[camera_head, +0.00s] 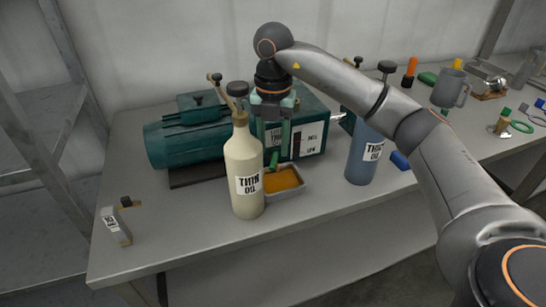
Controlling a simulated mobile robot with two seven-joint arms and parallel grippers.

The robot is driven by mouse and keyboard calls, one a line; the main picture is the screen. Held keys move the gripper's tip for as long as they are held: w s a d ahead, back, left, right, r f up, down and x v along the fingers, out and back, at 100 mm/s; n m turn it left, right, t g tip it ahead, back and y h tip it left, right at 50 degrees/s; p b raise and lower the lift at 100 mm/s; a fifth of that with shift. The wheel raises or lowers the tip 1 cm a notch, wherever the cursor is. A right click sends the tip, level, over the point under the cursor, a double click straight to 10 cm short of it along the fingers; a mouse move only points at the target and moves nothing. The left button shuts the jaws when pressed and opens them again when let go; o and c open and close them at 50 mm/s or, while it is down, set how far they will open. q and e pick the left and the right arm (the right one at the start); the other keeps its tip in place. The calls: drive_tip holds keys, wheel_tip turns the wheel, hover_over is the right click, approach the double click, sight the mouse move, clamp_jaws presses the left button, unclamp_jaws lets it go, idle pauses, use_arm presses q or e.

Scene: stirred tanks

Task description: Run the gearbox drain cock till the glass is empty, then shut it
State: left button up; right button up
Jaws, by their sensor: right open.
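The green gearbox (312,112) stands on the bench with its ribbed motor (185,143) to the left. A white plate (311,138) with dark lettering is on its front; I cannot make out the glass or its level. A small green lever (273,160), which looks like the drain cock's handle, shows low at the front, above a grey tray (288,194) holding amber oil (281,180). My right gripper (274,146) points down in front of the gearbox, open, its fingertips just above the lever. Contact is unclear. My left gripper is out of view.
A cream bottle (243,165) stands close left of the tray, partly hiding the gearbox. A blue bottle (364,154) stands to the right. A small labelled grey block (116,226) is at the bench's left. A grey mug (450,88) stands far right. The front bench strip is clear.

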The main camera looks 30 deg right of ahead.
sight(274, 163)
drive_tip(key=shift+f, duration=1.5)
clamp_jaws()
